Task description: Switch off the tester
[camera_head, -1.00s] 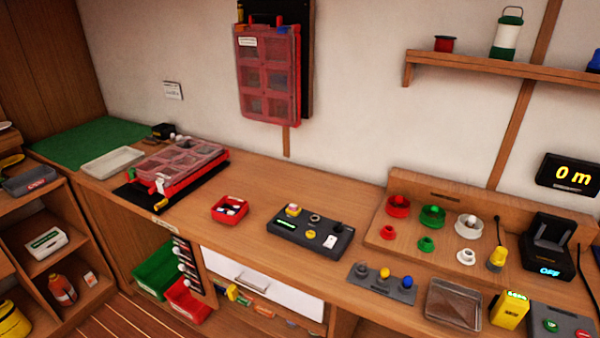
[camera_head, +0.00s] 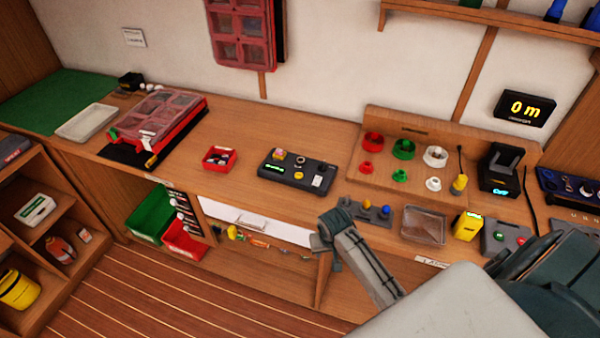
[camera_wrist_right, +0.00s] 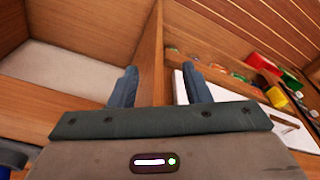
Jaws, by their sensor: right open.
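The tester looks to be the dark box (camera_head: 296,172) on the bench in the head view. It has a lit green display, a pink-and-yellow part at its back left, a ring, a yellow button (camera_head: 298,176), a white switch (camera_head: 317,180) and a dark knob. The switch position is too small to tell. My right gripper (camera_head: 325,244) is in front of the bench edge, below and apart from the box. In the right wrist view the gripper (camera_wrist_right: 160,88) is open, with nothing between its fingers. My left gripper is not in view.
A red tray (camera_head: 220,159) stands left of the box. To the right are a plate with coloured knobs (camera_head: 369,211), a clear tray (camera_head: 424,226) and a yellow device (camera_head: 467,226). A white drawer front (camera_head: 262,223) is below. Bench around the box is mostly clear.

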